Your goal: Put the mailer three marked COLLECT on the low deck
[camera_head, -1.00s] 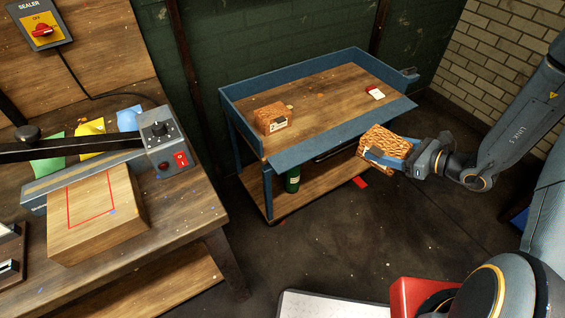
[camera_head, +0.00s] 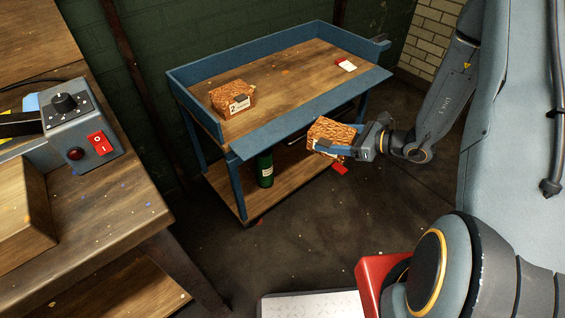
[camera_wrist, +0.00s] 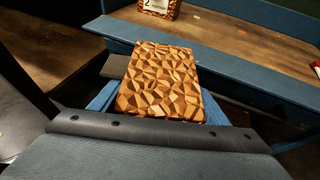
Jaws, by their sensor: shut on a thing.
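My gripper (camera_head: 350,151) is shut on a brown, crinkle-patterned mailer (camera_head: 331,133) in front of the cart's right part, below its upper deck edge. The held mailer also fills the middle of the wrist view (camera_wrist: 160,80); its marking cannot be read. A second brown mailer with a label reading 2 (camera_head: 232,98) sits on the upper deck (camera_head: 290,85) of the blue cart; its lower part shows in the wrist view (camera_wrist: 158,8). The low deck (camera_head: 285,188) is a wooden shelf under the cart, partly hidden by the upper deck.
A green bottle (camera_head: 265,170) stands on the low deck. A white and red card (camera_head: 347,65) lies on the upper deck. A red piece (camera_head: 340,169) lies near the low deck's right edge. A workbench with a sealer (camera_head: 82,130) stands at left.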

